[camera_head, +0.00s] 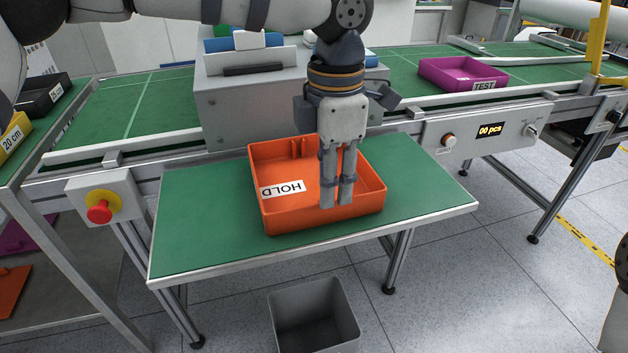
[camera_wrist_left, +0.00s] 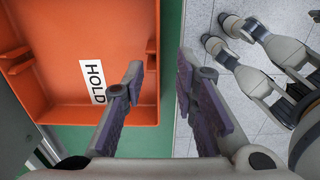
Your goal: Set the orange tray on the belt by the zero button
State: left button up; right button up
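The orange tray (camera_head: 285,165) with a HOLD label sits flat on a green side table in front of the belt. My left gripper (camera_head: 337,200) points down at the tray's front side. In the left wrist view its open fingers (camera_wrist_left: 158,92) stand apart, with the tray's wall (camera_wrist_left: 153,60) between them; I see no clear contact. A small button (camera_head: 448,140) is on the belt's front panel beside the "00 pcs" display; its marking is unreadable. My right gripper (camera_wrist_left: 218,32) shows in the left wrist view, fingers apart and empty.
The green belt (camera_head: 415,65) runs behind the table, with a purple TEST tray (camera_head: 462,74) on it. A grey machine housing (camera_head: 250,105) straddles the belt. A red stop button (camera_head: 99,212) is at left. A grey bin (camera_head: 313,315) stands below the table (camera_head: 205,215).

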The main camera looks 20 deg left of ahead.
aim_at(328, 222)
pick_arm(q)
notch_tip(328, 222, down, 6)
jog(key=shift+r, duration=0.25)
grip_shut()
